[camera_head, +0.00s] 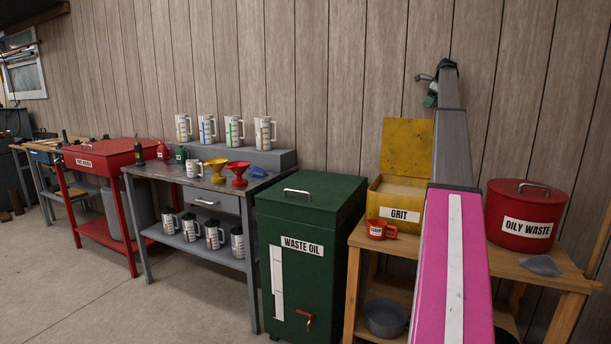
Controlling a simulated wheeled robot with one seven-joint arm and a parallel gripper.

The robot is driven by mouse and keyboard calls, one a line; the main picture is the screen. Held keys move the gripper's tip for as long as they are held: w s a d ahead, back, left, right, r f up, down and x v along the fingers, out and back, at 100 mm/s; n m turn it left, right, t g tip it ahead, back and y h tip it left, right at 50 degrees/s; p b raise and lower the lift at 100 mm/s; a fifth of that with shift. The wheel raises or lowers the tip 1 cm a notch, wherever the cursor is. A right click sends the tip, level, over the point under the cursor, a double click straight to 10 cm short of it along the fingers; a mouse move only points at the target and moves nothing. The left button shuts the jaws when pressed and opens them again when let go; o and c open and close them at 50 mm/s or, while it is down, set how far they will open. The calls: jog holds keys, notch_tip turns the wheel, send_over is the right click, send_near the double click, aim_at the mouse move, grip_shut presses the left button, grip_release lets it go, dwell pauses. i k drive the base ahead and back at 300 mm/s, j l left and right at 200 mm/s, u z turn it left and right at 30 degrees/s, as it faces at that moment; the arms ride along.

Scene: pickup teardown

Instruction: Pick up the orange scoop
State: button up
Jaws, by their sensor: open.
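A small orange-red cup-shaped scoop (377,230) with a handle on its right and a white label stands on the wooden bench, in front of the yellow GRIT box (393,203). My arm reaches up and away across the right of the view. My gripper (428,87) is small and dark at the arm's far end, high against the wall, above and well apart from the scoop. It is open, and I see nothing held, though its fingers are hard to make out.
A red OILY WASTE can (525,215) and a grey scoop-like piece (540,265) stand to the right on the wooden bench (551,279). A green WASTE OIL cabinet (310,215) stands left of it. A grey bench (190,170) with jugs and funnels is farther left. Floor at left is clear.

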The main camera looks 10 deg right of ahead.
aim_at(376, 228)
jog(key=k, duration=1)
